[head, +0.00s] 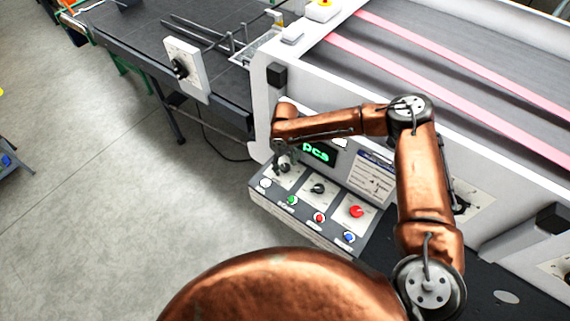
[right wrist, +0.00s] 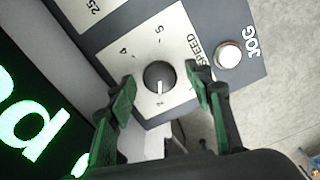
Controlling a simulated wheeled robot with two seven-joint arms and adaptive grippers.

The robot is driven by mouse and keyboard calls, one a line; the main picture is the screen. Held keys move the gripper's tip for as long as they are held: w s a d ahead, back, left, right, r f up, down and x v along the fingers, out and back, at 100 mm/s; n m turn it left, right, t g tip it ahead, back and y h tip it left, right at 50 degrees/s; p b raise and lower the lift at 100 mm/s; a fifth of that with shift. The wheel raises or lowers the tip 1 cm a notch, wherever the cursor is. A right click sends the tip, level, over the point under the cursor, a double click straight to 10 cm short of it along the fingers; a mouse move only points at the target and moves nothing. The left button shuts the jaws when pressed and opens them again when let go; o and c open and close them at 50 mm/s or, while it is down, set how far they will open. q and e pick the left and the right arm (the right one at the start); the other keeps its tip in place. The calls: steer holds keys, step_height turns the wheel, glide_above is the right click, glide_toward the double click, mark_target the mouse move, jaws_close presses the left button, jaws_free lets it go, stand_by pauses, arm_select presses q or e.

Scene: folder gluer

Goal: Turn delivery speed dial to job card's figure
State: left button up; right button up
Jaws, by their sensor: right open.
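In the right wrist view a round dark dial (right wrist: 158,73) sits on a pale plate marked SPEED; any word before it is hidden by a finger. Its white mark points down in the picture, near a small figure I cannot read surely; 4 and 5 show on the far side. My right gripper (right wrist: 160,84) is open, its green-padded fingers on either side of the dial, apart from it. In the head view my right gripper (head: 283,160) is over the panel's left dial. A printed card (head: 371,176) is right of the display, its text too small to read. My left gripper is not in view.
A white JOG button (right wrist: 228,54) is close beside the dial. The panel also has a black knob (head: 318,189), a red knob (head: 356,211) and several buttons. A green-lit display (head: 319,152) stands behind. Another black knob (head: 180,68) is on the conveyor's side.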

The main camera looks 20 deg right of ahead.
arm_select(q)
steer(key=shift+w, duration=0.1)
arm_select(e)
steer(key=shift+c, duration=0.2)
steer(key=c, duration=1.1)
steer(key=shift+r+n+p, duration=0.1)
steer(key=shift+n+p, duration=0.4)
steer(key=shift+p, duration=0.3)
steer(key=n+p, duration=0.6)
steer(key=n, duration=0.1)
arm_select(q)
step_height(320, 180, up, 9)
steer(key=p, duration=0.1)
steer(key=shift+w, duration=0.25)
arm_select(e)
steer(key=shift+n, duration=1.9)
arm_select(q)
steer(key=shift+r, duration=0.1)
